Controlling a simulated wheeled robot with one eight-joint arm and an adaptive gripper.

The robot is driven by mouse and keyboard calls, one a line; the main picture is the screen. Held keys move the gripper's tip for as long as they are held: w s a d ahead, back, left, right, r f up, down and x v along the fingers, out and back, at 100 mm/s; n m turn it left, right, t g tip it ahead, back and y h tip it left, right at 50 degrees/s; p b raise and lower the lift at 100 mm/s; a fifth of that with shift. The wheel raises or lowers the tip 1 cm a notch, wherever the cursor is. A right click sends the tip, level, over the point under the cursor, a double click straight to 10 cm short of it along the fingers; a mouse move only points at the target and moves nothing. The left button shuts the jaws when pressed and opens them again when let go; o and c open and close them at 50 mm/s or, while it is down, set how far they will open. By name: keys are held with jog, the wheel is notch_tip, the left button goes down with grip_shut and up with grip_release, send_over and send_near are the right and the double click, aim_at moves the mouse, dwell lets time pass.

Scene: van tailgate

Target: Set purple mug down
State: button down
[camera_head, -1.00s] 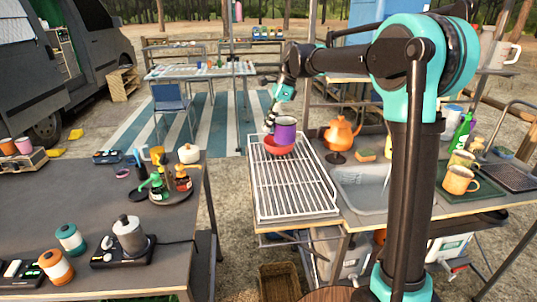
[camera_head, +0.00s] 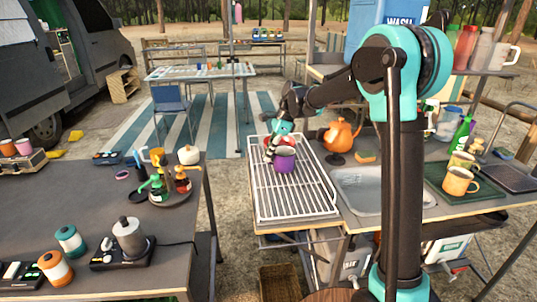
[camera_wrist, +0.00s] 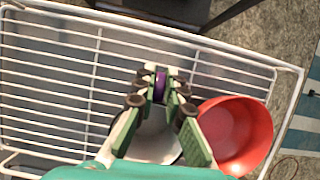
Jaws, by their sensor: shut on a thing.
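The purple mug (camera_head: 285,162) is upright over the white wire rack (camera_head: 262,207), near its far end. I cannot tell whether its base touches the wires. My gripper (camera_head: 272,149) is at the mug's left side, coming from behind. In the wrist view, my gripper (camera_wrist: 160,90) is shut on a narrow purple part of the mug (camera_wrist: 160,84).
An orange kettle (camera_head: 340,135) stands right of the rack, and a metal sink (camera_head: 372,190) lies right of it. The near part of the rack is empty. A green tray with orange mugs (camera_head: 458,182) stands farther right.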

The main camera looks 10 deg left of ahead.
jog(key=shift+f, duration=0.15)
jog(key=c, duration=1.6)
grip_release()
jog(key=v, duration=1.2)
